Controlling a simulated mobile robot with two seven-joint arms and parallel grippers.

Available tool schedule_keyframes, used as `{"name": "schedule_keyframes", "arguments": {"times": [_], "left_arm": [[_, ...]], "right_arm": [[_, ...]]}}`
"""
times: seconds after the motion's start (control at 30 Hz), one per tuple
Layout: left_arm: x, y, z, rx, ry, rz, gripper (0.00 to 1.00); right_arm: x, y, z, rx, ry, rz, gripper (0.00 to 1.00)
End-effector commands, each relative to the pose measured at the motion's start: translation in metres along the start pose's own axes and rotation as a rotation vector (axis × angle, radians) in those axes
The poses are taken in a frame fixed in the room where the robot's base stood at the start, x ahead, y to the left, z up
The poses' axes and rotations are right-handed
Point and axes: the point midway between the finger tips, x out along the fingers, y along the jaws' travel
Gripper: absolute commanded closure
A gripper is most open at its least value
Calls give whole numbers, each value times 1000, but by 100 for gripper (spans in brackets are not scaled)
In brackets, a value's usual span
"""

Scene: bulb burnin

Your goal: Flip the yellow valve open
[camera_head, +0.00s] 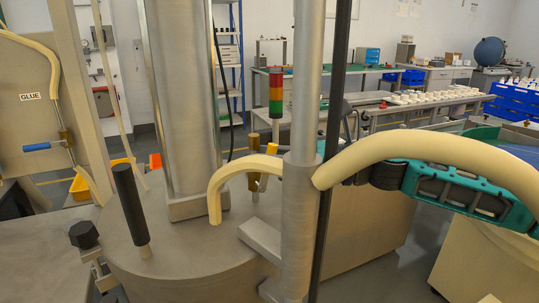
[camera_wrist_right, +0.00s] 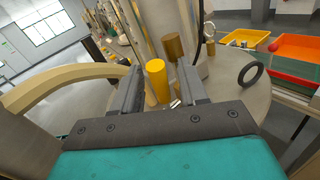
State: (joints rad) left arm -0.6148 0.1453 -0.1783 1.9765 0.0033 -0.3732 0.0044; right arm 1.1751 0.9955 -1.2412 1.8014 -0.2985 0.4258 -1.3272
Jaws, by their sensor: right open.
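The yellow valve handle (camera_head: 263,184) stands on the round metal machine top, partly hidden by a cream hose in the head view. In the right wrist view the yellow handle (camera_wrist_right: 157,81) is an upright cylinder between the two fingers of my right gripper (camera_wrist_right: 160,67). The gripper is open, with visible gaps beside the handle. A brass cylinder (camera_wrist_right: 173,47) stands just behind it. In the head view my right arm reaches in from the right, and its fingers are largely hidden behind the metal post. My left gripper is not in view.
A vertical metal post (camera_head: 298,225) and a cream hose (camera_head: 235,172) stand close to the valve. A black-handled lever (camera_head: 130,203) rises from the machine top at left. A signal tower (camera_head: 276,92) stands behind. A dark ring (camera_wrist_right: 248,75) shows right of the gripper.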

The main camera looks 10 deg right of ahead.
Motion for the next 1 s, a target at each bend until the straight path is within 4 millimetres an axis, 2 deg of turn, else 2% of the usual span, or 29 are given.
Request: {"name": "schedule_keyframes", "arguments": {"times": [0.23,0.67,1.0], "left_arm": [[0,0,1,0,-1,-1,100],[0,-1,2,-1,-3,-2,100],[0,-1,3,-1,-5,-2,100]], "right_arm": [[0,0,0,0,0,0,59],[0,0,0,0,0,0,100],[0,0,0,0,0,0,100]]}}
